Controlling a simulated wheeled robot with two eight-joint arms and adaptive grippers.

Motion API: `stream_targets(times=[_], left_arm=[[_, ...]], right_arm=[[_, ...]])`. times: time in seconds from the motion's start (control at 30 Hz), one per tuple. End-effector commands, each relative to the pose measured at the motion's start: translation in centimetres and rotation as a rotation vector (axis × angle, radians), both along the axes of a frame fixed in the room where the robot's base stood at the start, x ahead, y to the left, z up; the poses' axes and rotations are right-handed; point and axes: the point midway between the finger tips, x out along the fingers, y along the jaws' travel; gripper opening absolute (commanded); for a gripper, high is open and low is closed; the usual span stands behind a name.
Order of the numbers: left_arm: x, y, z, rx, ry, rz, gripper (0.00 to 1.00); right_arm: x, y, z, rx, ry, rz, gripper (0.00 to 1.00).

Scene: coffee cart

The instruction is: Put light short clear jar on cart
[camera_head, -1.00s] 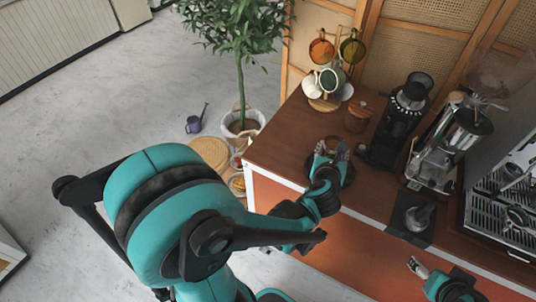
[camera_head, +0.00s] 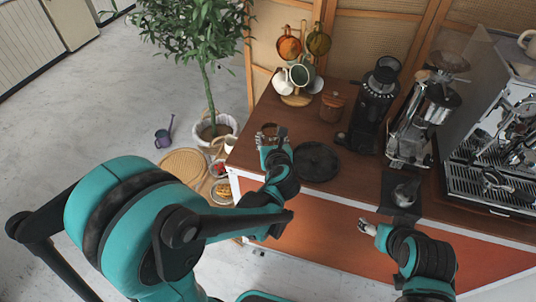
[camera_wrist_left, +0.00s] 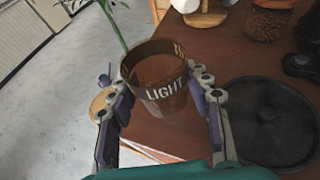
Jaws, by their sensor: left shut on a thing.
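A short clear jar with brown contents (camera_wrist_left: 158,84) bears the word LIGHT in the left wrist view. My left gripper (camera_head: 272,146) is shut on it, one finger on each side. In the head view the jar (camera_head: 268,130) shows just beyond the fingers, over the left end of the brown cart top (camera_head: 335,185). I cannot tell whether its base touches the top. A round black tray (camera_head: 316,162) lies to the right of the jar; it also shows in the left wrist view (camera_wrist_left: 270,122). My right gripper (camera_head: 367,228) is by the cart's front edge, its fingers too small to judge.
A mug tree (camera_head: 297,98) and a lidded jar (camera_head: 332,106) stand at the back. A black grinder (camera_head: 372,112), a steel grinder (camera_head: 410,135) and an espresso machine (camera_head: 500,150) fill the right. A plant (camera_head: 205,70) stands left of the cart.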

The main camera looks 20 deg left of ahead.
Motion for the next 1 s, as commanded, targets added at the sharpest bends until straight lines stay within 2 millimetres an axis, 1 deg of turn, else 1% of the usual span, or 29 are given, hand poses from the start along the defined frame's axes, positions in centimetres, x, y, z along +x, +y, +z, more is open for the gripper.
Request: stream_targets(times=[0.03, 0.17, 0.3, 0.4, 0.5, 0.6, 0.67, 0.73, 1.0], left_arm=[[0.8, -0.6, -0.2, 0.002, 0.001, 0.020, 0.12], [2.8, -2.4, -0.6, 0.002, -0.001, 0.112, 0.12], [4.9, -5.5, -0.6, 0.003, -0.003, 0.251, 0.12], [5.6, -7.9, -0.3, 0.002, -0.003, 0.353, 0.12], [5.8, -9.6, 0.1, 0.001, -0.004, 0.428, 0.12], [5.7, -10.5, 0.3, 0.001, -0.004, 0.472, 0.12], [5.5, -10.2, 0.0, 0.001, -0.004, 0.486, 0.12], [5.4, -9.3, -0.6, 0.001, -0.004, 0.493, 0.12], [4.7, -2.8, -4.6, 0.000, -0.003, 0.495, 0.12]], right_arm=[[0.0, 0.0, -0.2, 0.000, 0.000, 0.000, 0.69], [0.0, 0.0, -0.5, 0.000, 0.000, 0.000, 0.69], [0.0, 0.0, -1.0, 0.000, 0.000, 0.000, 0.69], [0.0, 0.0, -1.3, 0.000, 0.000, 0.000, 0.69], [0.0, 0.0, -1.5, 0.000, 0.000, 0.000, 0.69], [0.0, 0.0, -1.6, 0.000, 0.000, 0.000, 0.69], [0.0, 0.0, -1.9, 0.000, 0.000, 0.000, 0.69], [0.0, 0.0, -2.3, 0.000, 0.000, 0.000, 0.69], [0.0, 0.0, -4.6, 0.000, 0.000, 0.000, 0.69]])
